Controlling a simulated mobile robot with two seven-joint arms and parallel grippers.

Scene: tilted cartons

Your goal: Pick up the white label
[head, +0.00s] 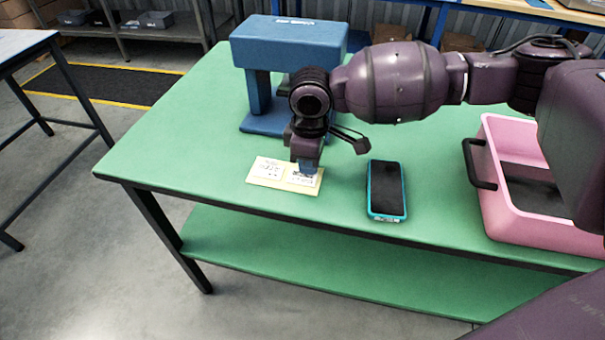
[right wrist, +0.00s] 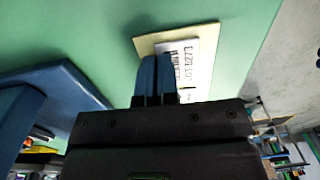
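A pale yellow card (head: 271,184) lies on the green table near its front edge. It bears two white labels with dark print, a left one (head: 267,169) and a right one (head: 299,181). My right gripper (head: 307,170) points down over the right part of the card and hides part of the right label. In the right wrist view, the blue fingers (right wrist: 156,62) are close together over the card (right wrist: 150,41), beside a printed white label (right wrist: 194,62). I see nothing clearly held between them. Contact with the card is unclear. My left gripper is out of view.
A phone with a teal case (head: 386,190) lies right of the card. A pink bin (head: 503,203) with a dark handle stands farther right. A blue stand-like block (head: 285,45) is behind the gripper. The green table (head: 190,125) is clear on the left.

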